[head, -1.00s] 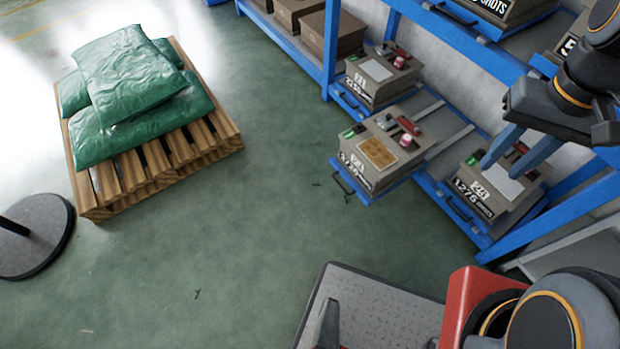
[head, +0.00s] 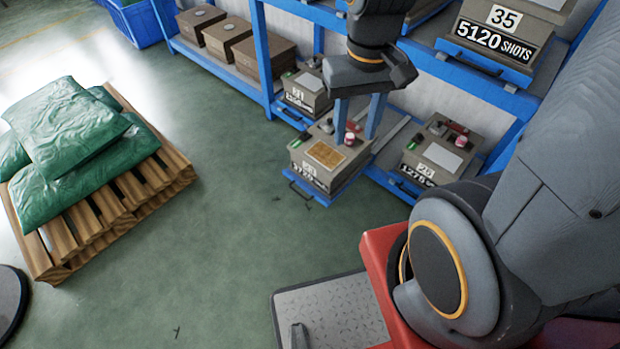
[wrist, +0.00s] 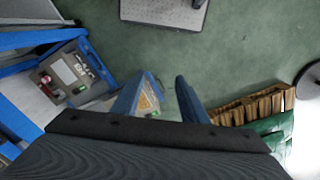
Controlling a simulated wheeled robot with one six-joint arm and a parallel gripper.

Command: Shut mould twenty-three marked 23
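The middle mould (head: 318,174), whose small plate appears to read 23, is a grey-brown block with a tan panel on top. It stands forward of its neighbours on a pulled-out blue tray with a handle (head: 305,196). Small green, grey and pink-red parts show on its top. My gripper (head: 357,129) is open and empty, its two blue fingers pointing down over the mould's rear right part in the head view. Any contact cannot be told. In the wrist view the tan-topped mould (wrist: 149,98) shows between the fingers, partly hidden by the left one.
A white-panelled mould marked 1275 (head: 438,156) is to the right, another mould (head: 306,90) behind left. Mould 35 (head: 507,30) sits on the upper blue shelf. Green bags (head: 65,140) lie on a wooden pallet (head: 150,195) at left. Green floor in front is clear.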

